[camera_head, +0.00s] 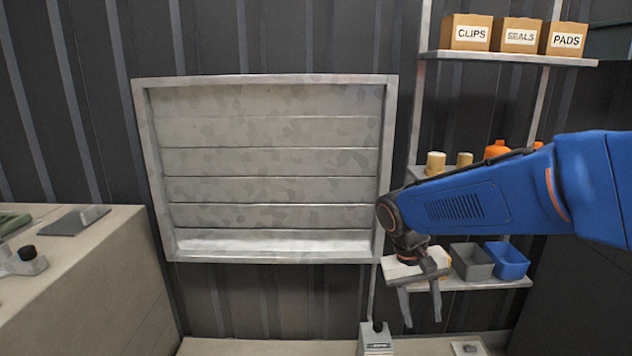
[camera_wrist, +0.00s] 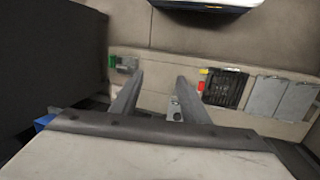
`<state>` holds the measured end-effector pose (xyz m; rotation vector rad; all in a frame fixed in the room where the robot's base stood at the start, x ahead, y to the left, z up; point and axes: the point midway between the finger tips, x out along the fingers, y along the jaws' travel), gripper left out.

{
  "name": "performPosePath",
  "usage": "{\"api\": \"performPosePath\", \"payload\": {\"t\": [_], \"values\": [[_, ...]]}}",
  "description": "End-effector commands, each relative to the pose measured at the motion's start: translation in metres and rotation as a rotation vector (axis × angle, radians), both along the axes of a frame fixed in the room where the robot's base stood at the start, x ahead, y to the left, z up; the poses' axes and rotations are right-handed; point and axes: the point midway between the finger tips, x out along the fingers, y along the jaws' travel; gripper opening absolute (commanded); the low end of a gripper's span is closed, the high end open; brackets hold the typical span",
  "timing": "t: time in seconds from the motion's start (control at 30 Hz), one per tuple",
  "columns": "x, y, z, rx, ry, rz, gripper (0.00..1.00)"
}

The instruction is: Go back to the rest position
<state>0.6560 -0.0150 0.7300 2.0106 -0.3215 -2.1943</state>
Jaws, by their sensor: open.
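My gripper (camera_head: 421,303) hangs at the end of my blue arm, right of centre in the head view, with its fingers pointing down. In the wrist view my gripper (camera_wrist: 160,95) shows two grey fingers spread apart with nothing between them. It is open and empty, above a beige surface (camera_wrist: 150,70).
A grey louvred panel (camera_head: 270,170) is on the dark wall. Shelves (camera_head: 520,56) at right hold boxes marked CLIPS, SEALS and PADS, plus a grey bin (camera_head: 472,262) and a blue bin (camera_head: 506,260). A beige bench (camera_head: 90,260) is at left.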

Motion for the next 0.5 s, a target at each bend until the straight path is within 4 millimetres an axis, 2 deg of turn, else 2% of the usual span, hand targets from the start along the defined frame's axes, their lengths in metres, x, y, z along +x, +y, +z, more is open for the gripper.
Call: {"api": "performPosePath", "payload": {"t": [0.2,0.5], "values": [[-0.039,-0.021,0.019,0.082,-0.094,0.014,0.42],[-0.090,-0.040,0.033,0.170,-0.234,0.042,0.42]]}}
